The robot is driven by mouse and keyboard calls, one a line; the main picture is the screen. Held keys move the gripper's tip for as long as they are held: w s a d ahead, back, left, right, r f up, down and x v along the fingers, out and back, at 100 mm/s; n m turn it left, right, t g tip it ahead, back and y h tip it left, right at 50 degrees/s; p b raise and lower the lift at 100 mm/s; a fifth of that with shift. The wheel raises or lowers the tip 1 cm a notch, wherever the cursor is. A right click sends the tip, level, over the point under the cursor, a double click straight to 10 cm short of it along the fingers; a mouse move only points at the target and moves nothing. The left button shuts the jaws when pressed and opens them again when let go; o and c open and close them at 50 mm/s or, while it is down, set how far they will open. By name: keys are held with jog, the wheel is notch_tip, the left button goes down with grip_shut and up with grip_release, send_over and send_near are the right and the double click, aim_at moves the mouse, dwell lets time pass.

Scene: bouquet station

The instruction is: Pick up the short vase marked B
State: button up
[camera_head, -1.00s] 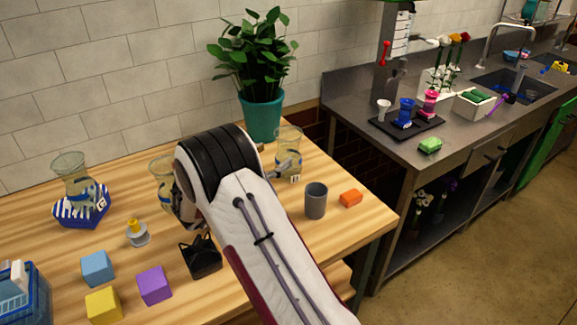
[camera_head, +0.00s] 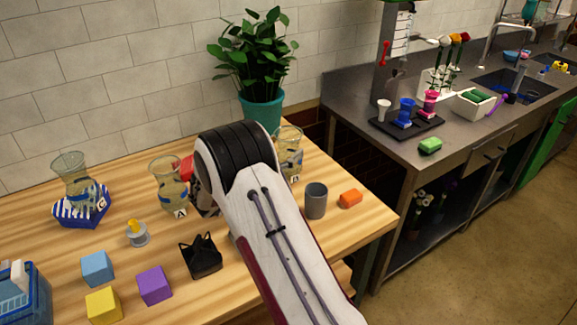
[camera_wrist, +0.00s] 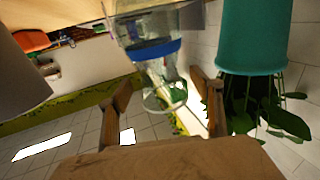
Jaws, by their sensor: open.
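A clear glass vase with a blue band (camera_head: 291,155) stands at the back right of the table, partly hidden by my arm; its small label is hard to read. A vase marked A (camera_head: 169,185) stands left of my arm. A vase marked C (camera_head: 76,180) sits at the far left in a blue-striped base. In the upside-down wrist view, the blue-banded vase (camera_wrist: 152,45) shows ahead of my gripper (camera_wrist: 160,82). My fingers are apart and empty, and the vase lines up with the gap between them. In the head view my arm hides the gripper.
A teal plant pot (camera_head: 262,108) stands close behind the banded vase. A black holder (camera_head: 201,257) and coloured blocks lie in front, left of my arm.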

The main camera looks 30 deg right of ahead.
jog(key=shift+x, duration=1.4)
jog(key=shift+r, duration=0.15)
grip_shut()
